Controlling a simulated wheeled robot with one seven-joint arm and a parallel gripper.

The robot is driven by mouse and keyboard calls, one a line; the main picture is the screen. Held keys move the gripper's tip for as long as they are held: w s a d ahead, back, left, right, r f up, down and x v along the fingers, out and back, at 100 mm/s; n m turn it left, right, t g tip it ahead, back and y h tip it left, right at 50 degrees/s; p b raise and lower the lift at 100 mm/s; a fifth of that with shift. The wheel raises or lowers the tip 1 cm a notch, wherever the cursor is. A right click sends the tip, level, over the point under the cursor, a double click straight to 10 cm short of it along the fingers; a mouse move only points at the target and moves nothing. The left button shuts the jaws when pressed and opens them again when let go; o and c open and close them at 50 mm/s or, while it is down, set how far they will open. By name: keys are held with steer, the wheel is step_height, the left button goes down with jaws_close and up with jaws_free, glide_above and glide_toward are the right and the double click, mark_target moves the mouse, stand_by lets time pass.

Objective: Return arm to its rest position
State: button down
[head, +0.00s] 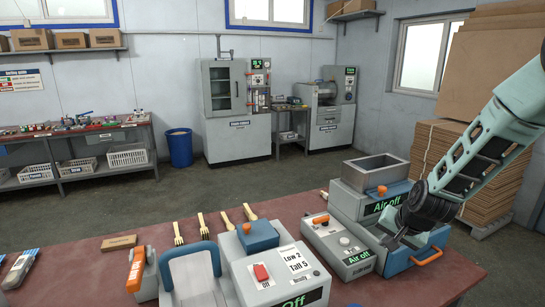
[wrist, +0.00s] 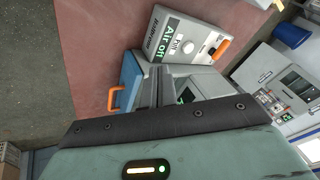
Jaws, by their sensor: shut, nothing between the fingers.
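My gripper (head: 394,242) is at the right of the head view, at the end of my arm, which reaches in from the right edge. It is shut and empty. It hangs close in front of a grey and blue machine (head: 345,200) with an open metal hopper on top and an "Air off" display. From this angle I cannot tell if it touches the machine.
A control box (head: 338,247) reading "Air off" stands left of the machine. A press unit (head: 275,265) stands further left on the red table (head: 425,285). Wooden forks (head: 203,226) lie behind it. Stacked brown sheets (head: 480,165) stand behind my arm. The floor behind the table is open.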

steer(key=s+a+r+n+g+y, duration=0.15)
steer(key=s+a+r+n, duration=0.25)
steer(key=s+a, duration=0.45)
steer(key=s+a+r+n+g, duration=0.2)
steer(key=s+a+r+n, duration=0.2)
steer(key=s+a, duration=0.45)
steer(key=s+r+n+g+h, duration=0.2)
steer(key=s+n, duration=0.4)
steer(key=s, duration=1.2)
steer(key=shift+s+r+n, duration=0.25)
steer(key=shift+r+n, duration=0.05)
steer(key=shift+r, duration=0.05)
